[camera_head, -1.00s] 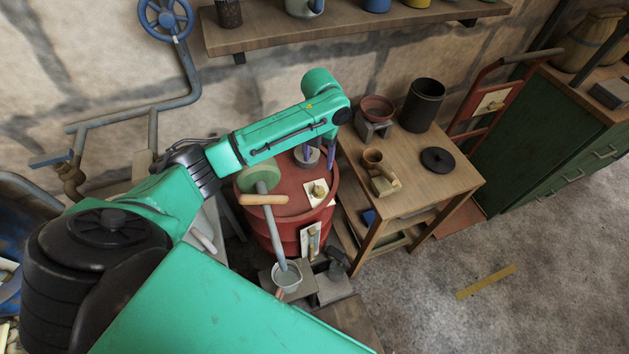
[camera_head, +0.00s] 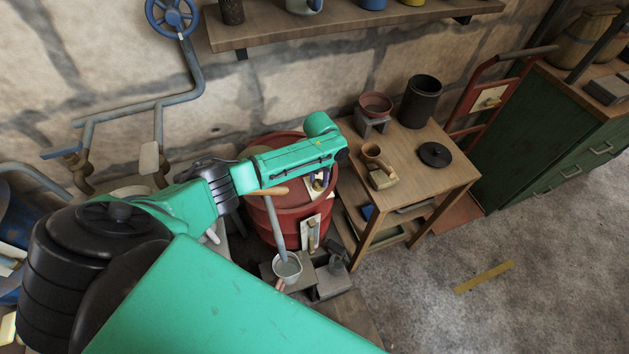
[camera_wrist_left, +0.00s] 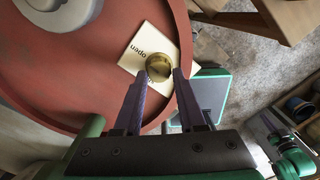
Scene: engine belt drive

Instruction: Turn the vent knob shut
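The vent knob is a round brass knob (camera_wrist_left: 159,68) on a white plate (camera_wrist_left: 140,48) lettered "open" on top of the red drum (camera_wrist_left: 75,105). In the head view the knob (camera_head: 319,185) shows small, partly covered by my gripper, on the drum (camera_head: 268,221). My left gripper (camera_wrist_left: 160,77) is open, with its two dark fingers pointing at the knob. The fingertips are at the knob's near edge, one to each side. I cannot tell whether they touch it. In the head view the left gripper (camera_head: 326,177) is above the drum top.
A wooden table (camera_head: 450,175) with a clay cup (camera_head: 372,154) and a black lid (camera_head: 435,155) stands right of the drum. A small bucket (camera_head: 288,270) stands in front of the drum. A shelf (camera_head: 350,27) runs along the wall. The floor at right is mostly clear.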

